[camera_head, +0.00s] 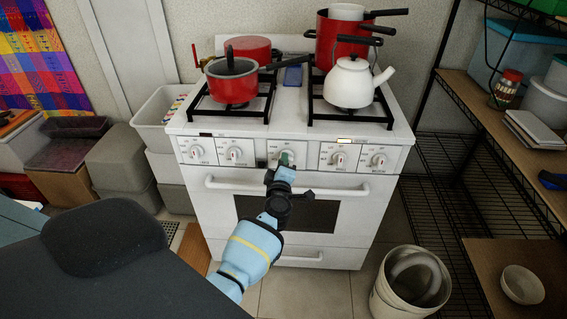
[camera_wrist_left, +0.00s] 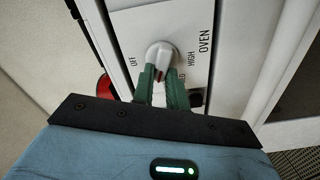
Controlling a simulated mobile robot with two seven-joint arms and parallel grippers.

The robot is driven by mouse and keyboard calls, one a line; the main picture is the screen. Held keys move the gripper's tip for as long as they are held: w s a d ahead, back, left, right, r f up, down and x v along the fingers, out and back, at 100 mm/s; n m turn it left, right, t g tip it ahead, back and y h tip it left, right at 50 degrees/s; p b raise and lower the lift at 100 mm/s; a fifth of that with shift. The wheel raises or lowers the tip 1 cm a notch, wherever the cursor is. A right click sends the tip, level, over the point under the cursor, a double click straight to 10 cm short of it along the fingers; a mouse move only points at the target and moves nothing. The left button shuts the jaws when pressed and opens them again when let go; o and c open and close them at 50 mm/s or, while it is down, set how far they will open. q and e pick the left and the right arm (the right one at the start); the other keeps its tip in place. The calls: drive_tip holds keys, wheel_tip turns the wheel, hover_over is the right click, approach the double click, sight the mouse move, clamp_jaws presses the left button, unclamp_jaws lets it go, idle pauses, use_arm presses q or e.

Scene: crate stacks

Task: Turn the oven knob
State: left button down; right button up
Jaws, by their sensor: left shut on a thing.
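The white stove (camera_head: 222,200) stands ahead with a row of white knobs on its front panel. The oven knob (camera_wrist_left: 162,54) is the middle one; in the left wrist view it is pale grey, beside the printed words OFF, HIGH and OVEN. In the head view it shows partly behind the fingertips (camera_head: 287,153). My left gripper (camera_wrist_left: 165,82), with green fingers, is shut on the oven knob from the front. The fingers hide part of the knob. My right gripper is in neither view.
Red pots (camera_head: 232,90) and a white kettle (camera_head: 349,82) stand on the burners. The oven door handle (camera_head: 290,186) runs below the knobs. A white bin (camera_head: 386,296) and a shelf rack (camera_head: 480,105) are at the right, and grey boxes (camera_head: 118,165) at the left.

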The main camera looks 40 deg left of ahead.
use_arm(q)
drive_tip(key=shift+d+f+n+b, duration=0.15)
drive_tip(key=shift+n+b, duration=0.3)
drive_tip(key=shift+n, duration=1.6)
drive_tip(key=shift+a+f+n+b, duration=0.1)
drive_tip(key=shift+f+n+b, duration=0.3)
drive_tip(key=shift+n, duration=1.6)
drive_tip(key=shift+d+f+n+b, duration=0.1)
drive_tip(key=shift+n+b, duration=0.45)
drive_tip(key=shift+n, duration=1.5)
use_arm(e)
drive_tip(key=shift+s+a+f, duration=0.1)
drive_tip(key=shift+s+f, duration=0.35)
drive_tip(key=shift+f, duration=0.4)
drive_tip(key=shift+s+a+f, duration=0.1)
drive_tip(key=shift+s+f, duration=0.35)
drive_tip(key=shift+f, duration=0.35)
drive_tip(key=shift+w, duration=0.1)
use_arm(q)
drive_tip(key=c, duration=1.4)
unclamp_jaws()
drive_tip(key=shift+r, duration=0.1)
